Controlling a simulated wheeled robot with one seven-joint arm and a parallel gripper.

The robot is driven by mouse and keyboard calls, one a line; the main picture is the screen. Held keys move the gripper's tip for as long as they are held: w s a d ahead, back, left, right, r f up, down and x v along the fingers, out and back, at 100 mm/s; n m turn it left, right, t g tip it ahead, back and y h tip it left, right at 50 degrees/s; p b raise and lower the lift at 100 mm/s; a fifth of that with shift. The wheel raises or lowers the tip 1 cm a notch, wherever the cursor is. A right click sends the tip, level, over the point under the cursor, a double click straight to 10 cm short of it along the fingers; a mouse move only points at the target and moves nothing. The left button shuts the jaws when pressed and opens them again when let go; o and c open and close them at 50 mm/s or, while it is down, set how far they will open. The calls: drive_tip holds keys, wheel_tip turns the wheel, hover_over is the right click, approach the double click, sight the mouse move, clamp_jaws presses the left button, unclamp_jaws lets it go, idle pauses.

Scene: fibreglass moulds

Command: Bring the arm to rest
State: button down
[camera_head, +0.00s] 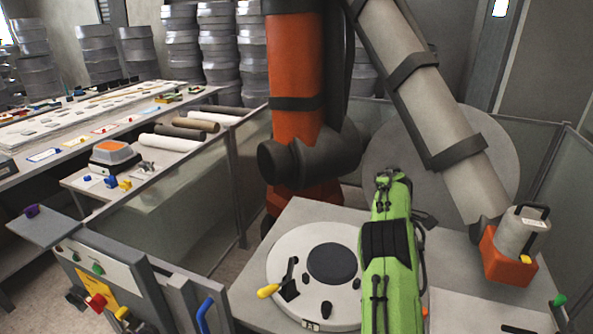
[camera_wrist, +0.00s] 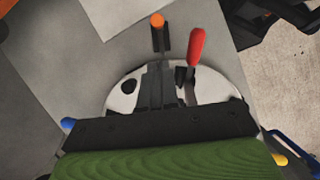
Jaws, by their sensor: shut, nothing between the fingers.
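My gripper (camera_wrist: 154,75) shows in the wrist view as narrow grey fingers, close together and empty. They are in front of a white round plate (camera_wrist: 122,96). A red handle (camera_wrist: 197,46) stands just right of the fingers, and an orange-tipped lever (camera_wrist: 157,21) stands beyond them. I cannot tell whether the fingers touch anything. In the head view my green arm (camera_head: 400,205) crosses the right part of the white round plate (camera_head: 285,257). My fingertips cannot be made out there.
A yellow-handled lever (camera_head: 268,291) and a black disc (camera_head: 332,263) are on the plate. An orange column (camera_head: 294,60) stands behind. A grey tube (camera_head: 425,95) slopes down to an orange block (camera_head: 507,263). A control panel (camera_head: 120,285) and a long table (camera_head: 90,115) are at left.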

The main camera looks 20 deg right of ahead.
drive_tip(key=s+a+r+m+t+y, duration=0.1)
drive_tip(key=s+a+r+m+t, duration=0.2)
drive_tip(key=a+r, duration=0.6)
drive_tip(key=s+a+r+m+t+y, duration=0.1)
drive_tip(key=s+a+r+t, duration=0.25)
drive_tip(key=a+r, duration=0.5)
drive_tip(key=s+a+f+m+t, duration=0.2)
drive_tip(key=s+a+f+t, duration=0.1)
drive_tip(key=s+a, duration=1.1)
drive_tip(key=s, duration=0.3)
drive_tip(key=shift+s+f, duration=0.15)
drive_tip(key=shift+f, duration=0.15)
